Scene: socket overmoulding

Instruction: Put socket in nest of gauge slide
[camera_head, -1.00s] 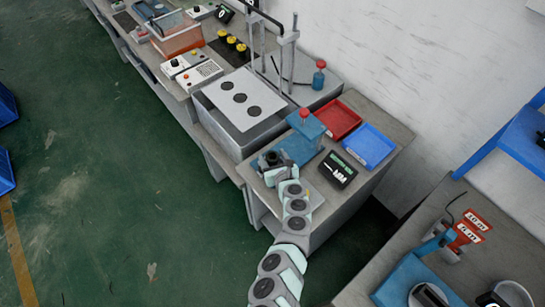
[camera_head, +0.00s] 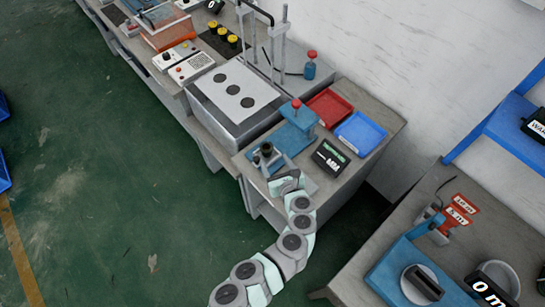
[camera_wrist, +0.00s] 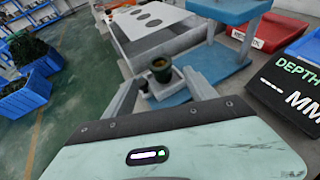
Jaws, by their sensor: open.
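The socket (camera_wrist: 160,67) is a dark olive, hollow cylinder. In the wrist view it stands upright at the grey nest block (camera_wrist: 166,88) of the gauge slide; how deep it sits is hidden. The blue depth gauge (camera_head: 293,138) has a red knob on top. My gripper (camera_wrist: 160,92) is open, with one grey finger on each side of the nest block and socket and a visible gap to the socket. In the head view the socket (camera_head: 267,149) shows as a small dark piece just beyond my gripper (camera_head: 276,170).
A black depth display (camera_head: 330,157) stands right of the gauge, with a red tray (camera_head: 329,108) and a blue tray (camera_head: 360,134) behind. A grey box with a holed white top (camera_head: 232,90) is at the left. Another bench with a blue fixture (camera_head: 400,268) is at lower right.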

